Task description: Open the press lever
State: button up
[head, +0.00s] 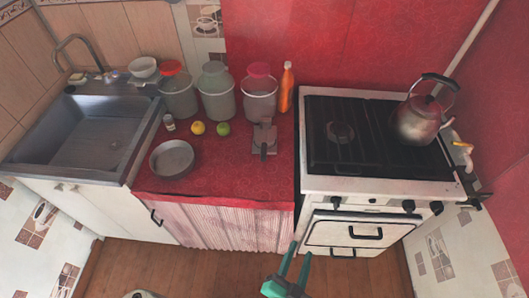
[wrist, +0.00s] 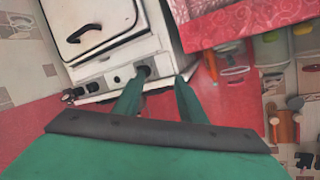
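The press (head: 265,137) is a small grey metal device on the right part of the red counter, left of the stove. A narrow dark lever lies over it toward the counter's front edge; its exact angle is too small to tell. My gripper (head: 301,249) is green, at the bottom of the head view, in front of the counter and stove and well apart from the press. Its two fingers stand apart with nothing between them. In the wrist view my gripper (wrist: 160,76) also shows spread fingers, with the stove front (wrist: 110,80) beyond; I cannot make out the press there.
Three lidded jars (head: 217,92) and an orange bottle (head: 287,87) stand behind the press. A grey pan (head: 172,159), a yellow fruit (head: 198,128) and a green fruit (head: 223,129) lie to its left. A kettle (head: 417,120) sits on the stove (head: 375,186).

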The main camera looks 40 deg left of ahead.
jog(key=w+a+r+g+y, duration=0.1)
jog(key=w+a+y, duration=0.2)
jog(key=w+a, duration=0.65)
jog(key=g+y, duration=0.2)
jog(key=y, duration=0.2)
send_near(264, 152)
jog(key=shift+w+a+f+m, duration=0.1)
jog(key=shift+f+m, duration=0.25)
jog(key=shift+m, duration=0.05)
jog(key=x, duration=1)
jog(key=shift+w+a+f, duration=0.15)
jog(key=shift+w+f, duration=0.1)
jog(key=shift+c, duration=0.6)
grip_shut()
